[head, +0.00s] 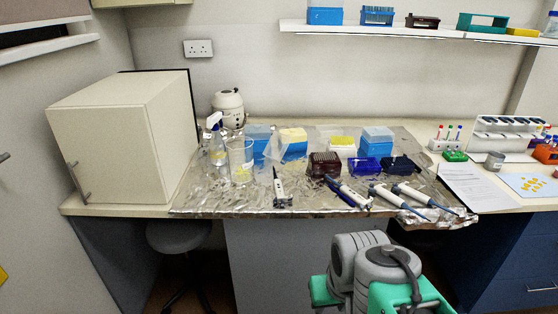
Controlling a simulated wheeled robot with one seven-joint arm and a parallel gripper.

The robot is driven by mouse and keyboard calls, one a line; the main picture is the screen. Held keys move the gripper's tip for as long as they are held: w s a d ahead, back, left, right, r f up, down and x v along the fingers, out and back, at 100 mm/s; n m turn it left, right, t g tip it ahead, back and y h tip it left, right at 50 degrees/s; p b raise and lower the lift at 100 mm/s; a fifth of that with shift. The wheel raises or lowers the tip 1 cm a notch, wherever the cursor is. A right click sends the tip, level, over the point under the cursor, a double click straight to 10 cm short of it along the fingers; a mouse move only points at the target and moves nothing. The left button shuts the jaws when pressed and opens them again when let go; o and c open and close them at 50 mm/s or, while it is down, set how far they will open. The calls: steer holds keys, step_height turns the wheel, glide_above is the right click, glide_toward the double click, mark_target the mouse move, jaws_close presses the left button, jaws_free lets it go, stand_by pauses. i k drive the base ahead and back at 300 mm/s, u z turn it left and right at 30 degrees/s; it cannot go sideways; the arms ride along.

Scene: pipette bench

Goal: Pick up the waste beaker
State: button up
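A clear beaker (240,159), which looks like the waste beaker, stands upright on the foil-covered bench, left of centre in the head view. Something yellowish shows in its lower part, too small to make out. It stands just right of a spray bottle (217,143) and apart from my arm. Grey and green links of my arm show at the bottom right, in front of the bench. My gripper's fingers do not show.
The foil (215,202) has bare room in front of the beaker. Tip boxes, including a blue one (375,143), stand behind. A cream cabinet (125,140) stands left.

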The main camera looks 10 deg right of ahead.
mark_target(241, 160)
steer(key=z, duration=0.5)
steer(key=i, duration=0.9)
steer(key=u, duration=1.1)
